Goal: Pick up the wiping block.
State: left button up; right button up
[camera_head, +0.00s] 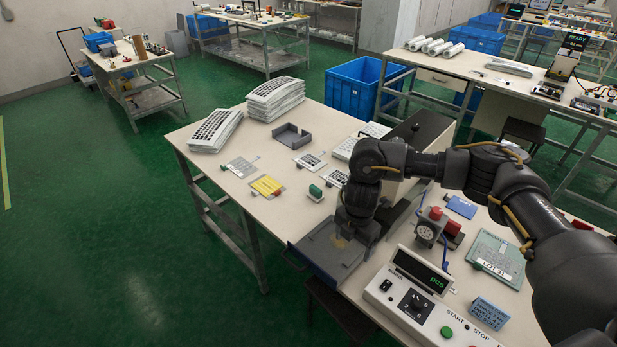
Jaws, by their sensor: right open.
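A small green block with a pale underside (316,191), which looks like the wiping block, stands on the table (275,215) near its front edge. My right gripper (350,232) points down over a grey-blue tray (318,252), to the right of and nearer than the green block. It is open and apart from the block. Its fingertips are dark and partly hidden by the hand. My left gripper is out of view.
A yellow-striped card (265,186), patterned plates (310,161) and an empty grey holder (291,137) lie behind the block. Keypad stacks (274,98) stand at the back. A control panel (425,305) and a red-topped device (430,226) stand at right.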

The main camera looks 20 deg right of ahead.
aim_at(315, 194)
jog(key=i, duration=1.1)
